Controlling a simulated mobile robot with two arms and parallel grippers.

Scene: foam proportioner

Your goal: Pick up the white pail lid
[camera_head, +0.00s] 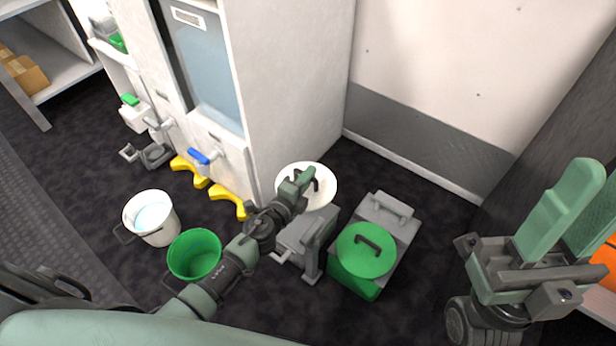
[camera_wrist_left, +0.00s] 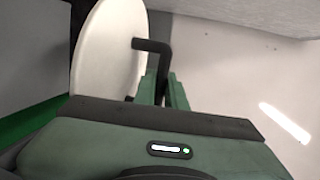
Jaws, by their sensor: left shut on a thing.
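The white pail lid (camera_head: 322,197) is a round white disc with a dark handle. It shows above the grey stand in the head view. My left gripper (camera_head: 303,180) is shut on the lid's dark handle. In the left wrist view the white lid (camera_wrist_left: 105,50) appears edge-on and tilted, with its dark handle (camera_wrist_left: 152,46) between the fingers (camera_wrist_left: 163,88). The head view does not clearly show how far the lid is from the stand. My right gripper (camera_head: 578,215) is at the right, open and empty, its two green fingers apart.
A white pail (camera_head: 158,233) with pale contents and a green pail (camera_head: 205,271) stand on the floor at left. A green lid (camera_head: 366,251) with a handle sits on a green container beside a grey stand (camera_head: 303,243). A white cabinet (camera_head: 290,90) stands behind, with yellow pieces (camera_head: 228,197) at its foot.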

